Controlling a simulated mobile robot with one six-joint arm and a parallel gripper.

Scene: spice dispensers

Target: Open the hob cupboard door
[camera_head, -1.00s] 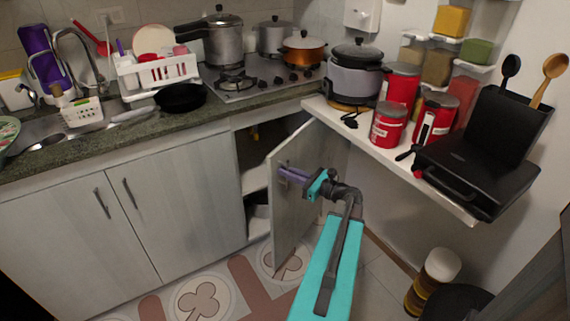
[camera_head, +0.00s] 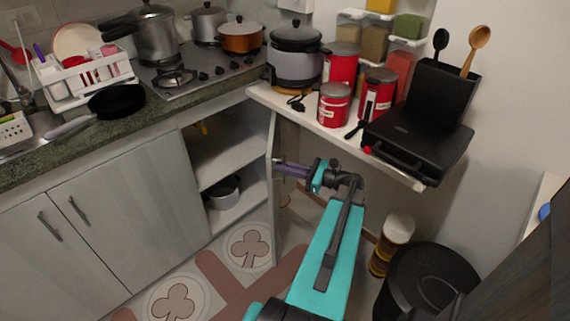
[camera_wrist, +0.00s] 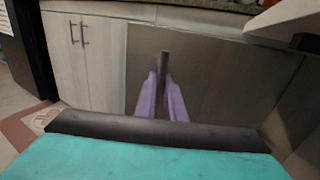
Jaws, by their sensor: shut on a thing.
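The hob cupboard door (camera_head: 272,190) stands wide open below the hob, seen nearly edge-on in the head view. In the wrist view the door (camera_wrist: 215,85) fills the middle, with its dark upright handle (camera_wrist: 165,62) between my fingers. My gripper (camera_head: 280,168) has purple fingers and is shut on the handle; it also shows in the wrist view (camera_wrist: 164,82). The handle is hidden by the fingers in the head view. The cupboard interior (camera_head: 222,160) is exposed, with a shelf and a pot (camera_head: 222,192) at the bottom.
Two shut cupboard doors (camera_head: 120,215) are to the left under the green counter (camera_head: 70,150). The hob (camera_head: 195,75) is above. A white shelf (camera_head: 330,130) with tins and a black grill (camera_head: 420,140) overhangs to the right. A black bin (camera_head: 425,280) and jars (camera_head: 392,245) stand on the floor.

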